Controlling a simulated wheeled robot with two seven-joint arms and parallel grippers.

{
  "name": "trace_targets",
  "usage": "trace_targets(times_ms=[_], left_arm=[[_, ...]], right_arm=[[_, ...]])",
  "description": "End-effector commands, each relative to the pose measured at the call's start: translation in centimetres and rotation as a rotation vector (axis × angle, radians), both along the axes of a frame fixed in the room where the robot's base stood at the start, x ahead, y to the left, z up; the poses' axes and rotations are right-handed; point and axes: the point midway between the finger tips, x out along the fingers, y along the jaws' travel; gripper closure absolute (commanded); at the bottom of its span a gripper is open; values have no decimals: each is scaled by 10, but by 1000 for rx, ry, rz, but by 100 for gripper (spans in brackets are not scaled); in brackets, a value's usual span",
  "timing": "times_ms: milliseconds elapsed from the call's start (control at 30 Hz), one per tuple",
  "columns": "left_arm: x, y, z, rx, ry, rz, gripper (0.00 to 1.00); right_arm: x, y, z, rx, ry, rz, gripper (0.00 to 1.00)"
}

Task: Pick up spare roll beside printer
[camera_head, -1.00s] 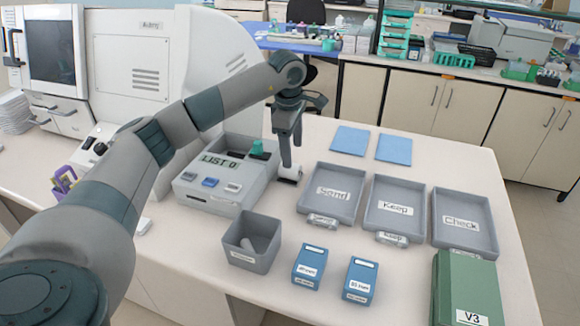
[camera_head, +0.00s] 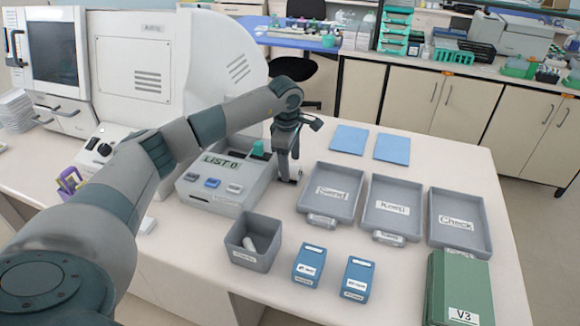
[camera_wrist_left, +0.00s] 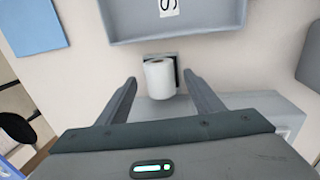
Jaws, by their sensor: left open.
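The spare roll (camera_wrist_left: 160,78) is a white upright cylinder in the left wrist view, standing on a small dark base just below a grey tray. My left gripper (camera_wrist_left: 160,86) is open, with one finger on each side of the roll and gaps on both sides. In the head view, the left gripper (camera_head: 289,168) points down at the right side of the grey printer (camera_head: 212,195), whose display reads LIST 0. There the roll is mostly hidden behind the fingers. My right gripper is not in view.
The grey Send tray (camera_head: 310,204) lies close to the right of the gripper, with the Keep tray (camera_head: 370,225) and Check tray (camera_head: 437,232) beyond. A grey bin (camera_head: 235,246) and two blue boxes stand in front. Two blue mats (camera_head: 349,139) lie behind.

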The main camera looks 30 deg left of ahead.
Motion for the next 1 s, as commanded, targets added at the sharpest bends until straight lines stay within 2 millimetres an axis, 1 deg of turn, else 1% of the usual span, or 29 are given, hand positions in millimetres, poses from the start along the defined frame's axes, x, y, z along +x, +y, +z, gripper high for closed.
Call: trace_targets(times_ms=[33,200,667,700,867,900,1000], left_arm=[[0,-1,-5,-2,4,0,40],[3,0,-18,0,1,1,40],[3,0,-19,0,0,0,40],[3,0,-19,0,0,0,44],[3,0,-19,0,0,0,83],[3,0,-19,0,0,0,85],[3,0,-19,0,0,0,85]], right_arm=[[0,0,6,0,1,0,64],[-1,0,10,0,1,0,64],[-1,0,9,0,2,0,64],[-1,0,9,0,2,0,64],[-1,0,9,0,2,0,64],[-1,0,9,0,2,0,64],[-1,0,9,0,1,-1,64]])
